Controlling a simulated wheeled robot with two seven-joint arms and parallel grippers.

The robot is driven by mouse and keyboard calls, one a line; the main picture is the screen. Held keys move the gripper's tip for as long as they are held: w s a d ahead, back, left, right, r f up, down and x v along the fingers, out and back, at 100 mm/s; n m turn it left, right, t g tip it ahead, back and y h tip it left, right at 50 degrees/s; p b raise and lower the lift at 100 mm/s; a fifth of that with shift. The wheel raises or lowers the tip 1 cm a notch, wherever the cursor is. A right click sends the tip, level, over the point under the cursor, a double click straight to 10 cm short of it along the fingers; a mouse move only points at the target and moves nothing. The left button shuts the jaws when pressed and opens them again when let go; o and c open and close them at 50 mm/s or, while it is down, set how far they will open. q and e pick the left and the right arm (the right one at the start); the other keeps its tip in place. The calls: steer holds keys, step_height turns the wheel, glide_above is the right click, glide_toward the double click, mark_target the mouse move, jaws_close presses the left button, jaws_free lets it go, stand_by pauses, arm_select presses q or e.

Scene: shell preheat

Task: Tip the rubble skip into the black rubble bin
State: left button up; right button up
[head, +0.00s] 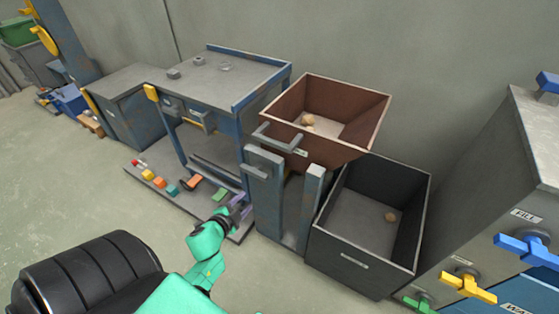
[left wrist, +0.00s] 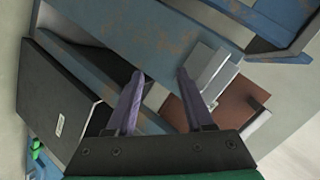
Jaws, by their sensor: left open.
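The rubble skip (head: 343,92) is a rust-brown open box with a grey handle (head: 277,140) on its front. It sits upright on a blue stand (head: 264,205) and holds a few tan lumps (head: 308,121). The black rubble bin (head: 352,262) stands on the floor to the right, with one tan lump (head: 391,217) inside. My left gripper (head: 240,203), with purple fingers, is open and empty, low and left of the stand. In the left wrist view my left gripper (left wrist: 160,76) points toward blue stand parts; the black bin (left wrist: 62,108) is left and part of the brown skip (left wrist: 226,100) right. My right gripper is out of view.
A blue-grey workbench (head: 228,85) stands left of the skip, with coloured blocks (head: 160,182) on its low base. A grey cabinet with blue, yellow and green valve handles (head: 468,287) stands close right of the bin. Open floor lies at the front left.

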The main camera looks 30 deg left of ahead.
arm_select(q)
step_height(320, 180, up, 7)
steer(key=w+m+t+b, duration=0.2)
steer(key=m+t+b, duration=0.1)
steer(key=m+t+h+b, duration=0.1)
steer(key=m+t+h, duration=0.1)
steer(key=m, duration=0.3)
glide_toward(274, 141)
steer(key=w, duration=0.8)
steer(key=w+f+p, duration=0.1)
steer(key=w, duration=0.4)
steer(key=shift+a+f, duration=0.1)
steer(key=shift+a, duration=0.3)
jaws_close()
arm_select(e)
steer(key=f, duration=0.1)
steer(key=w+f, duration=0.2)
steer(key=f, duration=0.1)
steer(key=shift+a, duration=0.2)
arm_select(q)
steer(key=shift+s+f, duration=0.1)
